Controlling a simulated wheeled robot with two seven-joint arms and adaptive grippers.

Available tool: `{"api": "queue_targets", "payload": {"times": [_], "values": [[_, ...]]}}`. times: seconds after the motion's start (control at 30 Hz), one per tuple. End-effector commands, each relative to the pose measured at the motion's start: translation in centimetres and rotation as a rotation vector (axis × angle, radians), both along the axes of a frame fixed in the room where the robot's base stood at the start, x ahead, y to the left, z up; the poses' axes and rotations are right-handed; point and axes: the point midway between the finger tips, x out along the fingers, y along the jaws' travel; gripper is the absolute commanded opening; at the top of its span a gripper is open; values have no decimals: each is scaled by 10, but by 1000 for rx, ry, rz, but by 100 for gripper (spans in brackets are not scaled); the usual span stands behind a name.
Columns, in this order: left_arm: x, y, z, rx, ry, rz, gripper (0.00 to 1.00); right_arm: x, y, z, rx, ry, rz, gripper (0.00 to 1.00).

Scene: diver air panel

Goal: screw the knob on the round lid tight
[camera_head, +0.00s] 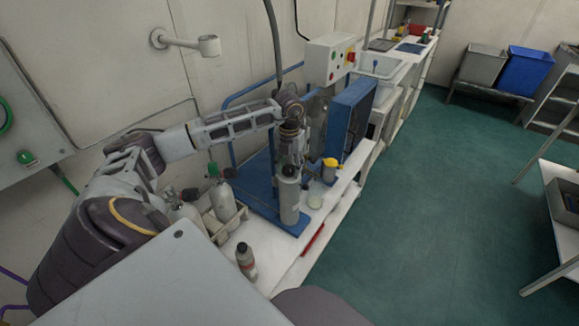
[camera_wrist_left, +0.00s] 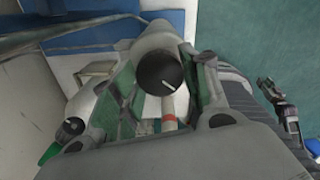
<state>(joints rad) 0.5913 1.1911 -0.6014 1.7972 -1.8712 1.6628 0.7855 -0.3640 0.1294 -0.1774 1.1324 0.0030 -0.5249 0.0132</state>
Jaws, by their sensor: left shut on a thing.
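In the head view my left gripper (camera_head: 290,168) points down over the top of an upright grey cylinder (camera_head: 289,203) on the blue base. In the left wrist view a round black knob (camera_wrist_left: 160,70) with a white line on its top sits between the fingers of my left gripper (camera_wrist_left: 164,86). The fingers are shut on the knob, one on each side. The lid under the knob is mostly hidden by the gripper. In the head view the gripper covers the knob.
A yellow-topped container (camera_head: 330,170) and a small clear dish (camera_head: 314,201) stand close right of the cylinder. A blue panel (camera_head: 350,115) rises behind. Small gas bottles (camera_head: 222,201) are at left. A dark-capped bottle (camera_head: 246,262) and a red tool (camera_head: 313,240) are in front.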

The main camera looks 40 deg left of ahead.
Motion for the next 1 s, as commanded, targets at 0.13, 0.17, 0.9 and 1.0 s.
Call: {"api": "queue_targets", "payload": {"times": [0.13,0.17,0.9,1.0], "values": [[0,0,0,0,0,-116,21,2,4,1,4,1,-1,40],[0,0,0,0,0,-139,21,3,5,1,5,1,-2,40],[0,0,-1,0,1,-726,21,10,16,9,16,4,-2,40],[0,0,0,0,1,-804,21,11,13,10,12,2,0,40]]}}
